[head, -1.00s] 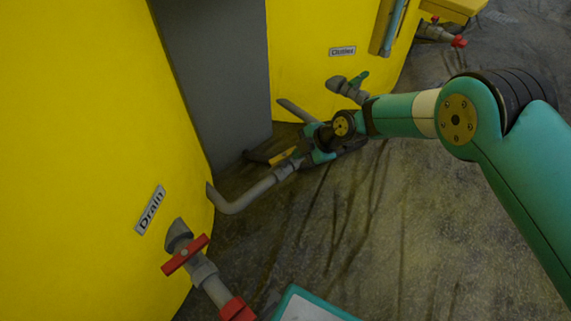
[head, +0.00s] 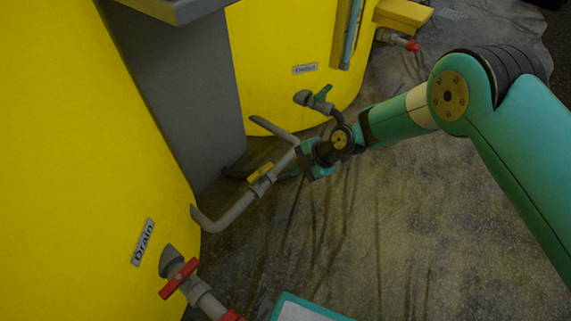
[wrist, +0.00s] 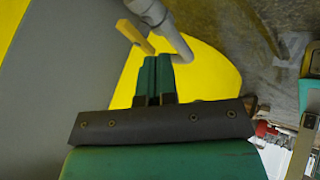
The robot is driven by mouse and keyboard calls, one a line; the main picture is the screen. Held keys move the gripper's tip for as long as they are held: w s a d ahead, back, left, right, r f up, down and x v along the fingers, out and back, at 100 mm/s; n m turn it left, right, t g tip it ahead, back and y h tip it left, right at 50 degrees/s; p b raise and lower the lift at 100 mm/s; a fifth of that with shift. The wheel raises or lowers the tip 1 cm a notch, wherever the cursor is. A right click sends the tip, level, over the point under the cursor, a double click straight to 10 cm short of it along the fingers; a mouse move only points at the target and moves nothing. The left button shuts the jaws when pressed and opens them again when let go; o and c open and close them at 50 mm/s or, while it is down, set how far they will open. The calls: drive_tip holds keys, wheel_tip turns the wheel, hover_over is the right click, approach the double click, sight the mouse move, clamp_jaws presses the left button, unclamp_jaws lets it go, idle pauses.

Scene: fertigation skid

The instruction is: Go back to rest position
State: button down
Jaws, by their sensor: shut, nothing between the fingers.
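My gripper (head: 305,160) is at the end of my green arm, near the grey pipe between the yellow tanks. In the wrist view its two green fingers (wrist: 153,78) are together with nothing between them. A yellow valve handle (head: 261,172) sits on the grey pipe, just left of my gripper in the head view. In the wrist view the yellow handle (wrist: 136,37) and the pipe (wrist: 165,25) are just beyond the fingertips. I cannot tell whether the fingers touch the pipe.
A yellow tank (head: 70,130) labelled "Drain" is at left, with a red-handled valve (head: 179,278) low on it. A second yellow tank (head: 275,65) has a green-handled valve (head: 322,92). A grey column (head: 175,90) stands between them.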

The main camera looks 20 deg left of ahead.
drive_tip(key=shift+p+v, duration=0.7)
drive_tip(key=shift+v, duration=1.4)
drive_tip(key=d+r+m+h+p, duration=0.15)
drive_tip(key=d+r+m, duration=0.3)
drive_tip(key=r, duration=0.95)
drive_tip(key=d+r+m+y+p, duration=0.1)
drive_tip(key=d+r+m+p, duration=0.4)
drive_tip(key=r, duration=0.8)
drive_tip(key=s+d+r+m+t+h+p, duration=0.1)
drive_tip(key=s+d+r+m+h+p, duration=0.2)
drive_tip(key=s+d+r+m, duration=1.35)
drive_tip(key=s+r+n+p, duration=0.2)
drive_tip(key=r+p, duration=1.6)
drive_tip(key=r, duration=0.1)
drive_tip(key=s+d+r+n+p, duration=0.1)
drive_tip(key=s+r+n+p, duration=0.1)
drive_tip(key=r+p, duration=1.6)
drive_tip(key=shift+r+p, duration=0.4)
drive_tip(key=shift+r, duration=0.35)
drive_tip(key=shift+y, duration=0.25)
